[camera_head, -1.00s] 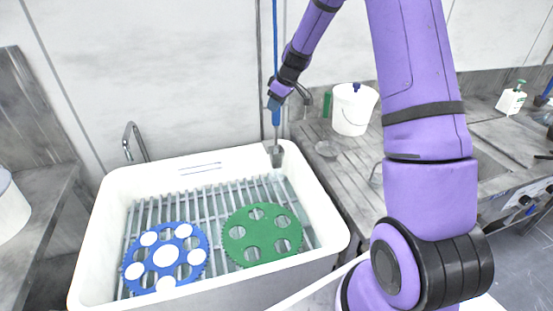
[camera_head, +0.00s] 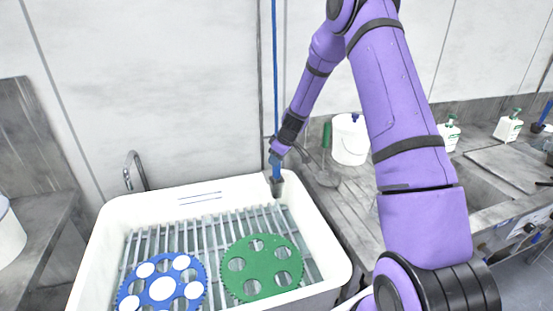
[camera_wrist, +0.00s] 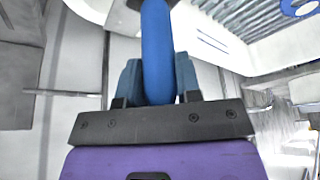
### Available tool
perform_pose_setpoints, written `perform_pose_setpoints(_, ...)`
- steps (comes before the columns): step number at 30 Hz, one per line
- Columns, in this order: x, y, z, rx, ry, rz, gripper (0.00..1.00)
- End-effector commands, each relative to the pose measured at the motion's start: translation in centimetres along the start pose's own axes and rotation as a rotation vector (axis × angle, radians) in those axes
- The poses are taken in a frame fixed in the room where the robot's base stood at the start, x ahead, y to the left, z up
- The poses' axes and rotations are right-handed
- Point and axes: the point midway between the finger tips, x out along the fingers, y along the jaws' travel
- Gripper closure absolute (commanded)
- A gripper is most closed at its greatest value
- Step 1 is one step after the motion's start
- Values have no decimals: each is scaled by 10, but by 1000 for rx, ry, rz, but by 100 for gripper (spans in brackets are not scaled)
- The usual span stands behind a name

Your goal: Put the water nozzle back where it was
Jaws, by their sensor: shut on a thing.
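The water nozzle has a blue handle, with a grey end (camera_head: 277,186) pointing down at the back right corner of the white sink (camera_head: 232,190). A thin blue hose (camera_head: 274,70) rises from it along the wall. My gripper (camera_head: 275,157) is shut on the blue handle, which stands nearly upright. In the wrist view the blue handle (camera_wrist: 157,45) sits between the two blue-grey fingers. I cannot tell whether the grey end touches the sink rim or a holder.
A blue disc (camera_head: 190,290) and a green disc (camera_head: 262,281) with round holes lie on the sink's slatted rack. A tap (camera_head: 135,170) stands behind the sink at left. A white bucket (camera_head: 350,140) stands on the counter at right, with bottles farther right.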

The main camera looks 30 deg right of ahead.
Motion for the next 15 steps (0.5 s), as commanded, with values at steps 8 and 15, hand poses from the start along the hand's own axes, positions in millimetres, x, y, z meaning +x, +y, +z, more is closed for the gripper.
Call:
perform_pose_setpoints(8,2,0,1,0,0,0,45)
perform_pose_setpoints(15,2,0,1,0,0,0,43)
